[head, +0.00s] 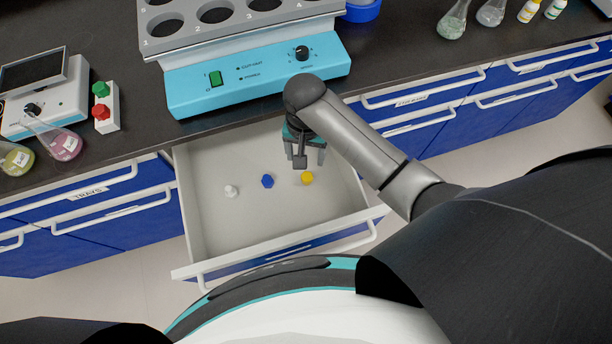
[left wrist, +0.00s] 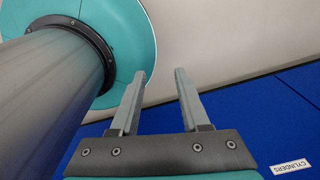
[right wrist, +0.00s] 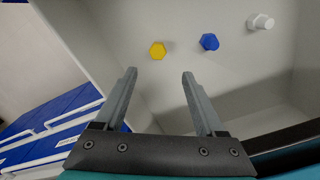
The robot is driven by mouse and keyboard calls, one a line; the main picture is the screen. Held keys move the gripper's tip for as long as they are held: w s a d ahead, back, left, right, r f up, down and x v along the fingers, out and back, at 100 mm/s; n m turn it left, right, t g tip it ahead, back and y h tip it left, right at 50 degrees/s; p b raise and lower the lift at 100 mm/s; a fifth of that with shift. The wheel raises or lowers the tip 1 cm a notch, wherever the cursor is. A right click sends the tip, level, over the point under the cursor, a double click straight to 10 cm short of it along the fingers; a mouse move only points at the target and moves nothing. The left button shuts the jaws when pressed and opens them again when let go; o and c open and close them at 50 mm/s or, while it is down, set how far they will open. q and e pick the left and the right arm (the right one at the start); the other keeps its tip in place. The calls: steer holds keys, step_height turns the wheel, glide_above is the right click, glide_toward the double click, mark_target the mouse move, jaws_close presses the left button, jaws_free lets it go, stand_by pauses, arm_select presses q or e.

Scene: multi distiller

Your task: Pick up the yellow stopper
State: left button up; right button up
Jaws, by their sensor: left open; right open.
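The yellow stopper (head: 307,178) lies in the open drawer, right of a blue stopper (head: 267,181) and a white stopper (head: 231,191). My right gripper (head: 308,160) is open and empty over the drawer, close to the yellow stopper in the head view. In the right wrist view, the yellow stopper (right wrist: 158,50) shows beyond and between the open fingertips (right wrist: 160,76); nothing is between the fingers. My left gripper (left wrist: 166,75) is open and empty in the left wrist view, with floor and a blue drawer front behind it. It is not visible in the head view.
The open drawer (head: 210,235) has raised walls around the stoppers. Above it, a blue multi-position distiller (head: 260,75) stands on the dark counter. Flasks with pink (head: 65,147) and yellow-green (head: 17,158) liquid stand at the left. The drawer floor around the stoppers is clear.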

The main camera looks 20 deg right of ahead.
steer(key=b, duration=0.2)
glide_above(307, 176)
steer(key=f, duration=0.5)
steer(key=shift+w+a+f, duration=0.15)
steer(key=shift+w+f, duration=0.05)
steer(key=shift+f, duration=0.85)
steer(key=f+b, duration=0.1)
steer(key=f, duration=0.2)
steer(key=f+b, duration=0.1)
steer(key=shift+s+f+b, duration=0.25)
steer(key=shift+b, duration=0.1)
arm_select(q)
steer(key=f, duration=0.2)
steer(key=w+f, duration=0.1)
steer(key=f, duration=0.2)
steer(key=shift+w, duration=0.15)
arm_select(e)
steer(key=shift+c, duration=0.4)
arm_select(q)
steer(key=shift+s, duration=0.2)
arm_select(e)
jaws_close()
